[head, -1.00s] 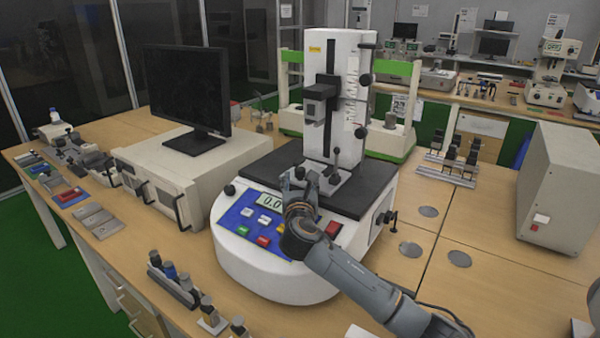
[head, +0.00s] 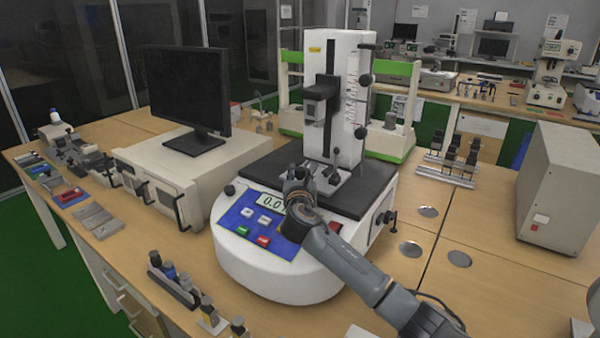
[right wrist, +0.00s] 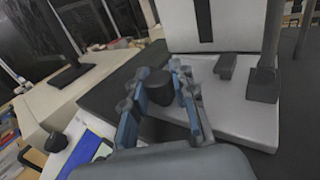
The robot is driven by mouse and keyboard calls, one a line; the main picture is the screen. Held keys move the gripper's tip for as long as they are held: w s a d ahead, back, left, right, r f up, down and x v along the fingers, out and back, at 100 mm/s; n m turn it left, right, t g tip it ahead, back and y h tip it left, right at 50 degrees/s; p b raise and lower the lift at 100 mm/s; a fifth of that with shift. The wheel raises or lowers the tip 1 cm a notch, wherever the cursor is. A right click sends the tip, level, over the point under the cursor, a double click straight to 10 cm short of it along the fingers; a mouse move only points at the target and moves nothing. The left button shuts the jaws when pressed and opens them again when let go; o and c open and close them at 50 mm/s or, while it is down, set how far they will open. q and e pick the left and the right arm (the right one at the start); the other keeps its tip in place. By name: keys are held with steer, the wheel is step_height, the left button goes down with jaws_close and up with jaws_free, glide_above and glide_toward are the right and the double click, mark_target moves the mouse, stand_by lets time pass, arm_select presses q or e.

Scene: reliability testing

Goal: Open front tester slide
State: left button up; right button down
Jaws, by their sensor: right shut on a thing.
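The tester (head: 275,275) stands on the bench, with a white column (head: 345,110), a dark top plate (head: 270,170) and a blue panel with a display. A metal slide base (head: 322,190) sits on the plate below the column; it also shows in the right wrist view (right wrist: 225,105). My right gripper (head: 298,175) is over the front of the plate. In the right wrist view my right gripper (right wrist: 158,95) is shut on a dark round knob (right wrist: 160,88) at the front of the slide base. My left gripper is not in view.
A monitor (head: 187,90) on a beige box (head: 160,175) stands left of the tester. A beige cabinet (head: 560,190) stands at the right. Several small fixtures (head: 175,280) line the front edge. The bench right of the tester has round discs and free room.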

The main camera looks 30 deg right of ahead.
steer(key=shift+a+p, duration=0.4)
steer(key=s+a+p, duration=0.1)
steer(key=a, duration=0.1)
steer(key=s+a+p, duration=0.1)
steer(key=a+p, duration=0.1)
steer(key=a, duration=0.1)
steer(key=s+a+p, duration=0.1)
steer(key=a, duration=0.1)
steer(key=shift+s+a+r, duration=0.1)
steer(key=shift+a, duration=0.15)
steer(key=shift+s+a, duration=0.1)
steer(key=shift+a, duration=0.1)
steer(key=shift+f, duration=0.2)
steer(key=c, duration=1.4)
jaws_free()
steer(key=shift+d, duration=0.1)
steer(key=o, duration=0.3)
steer(key=shift+s+d+r, duration=0.1)
steer(key=shift+o, duration=0.2)
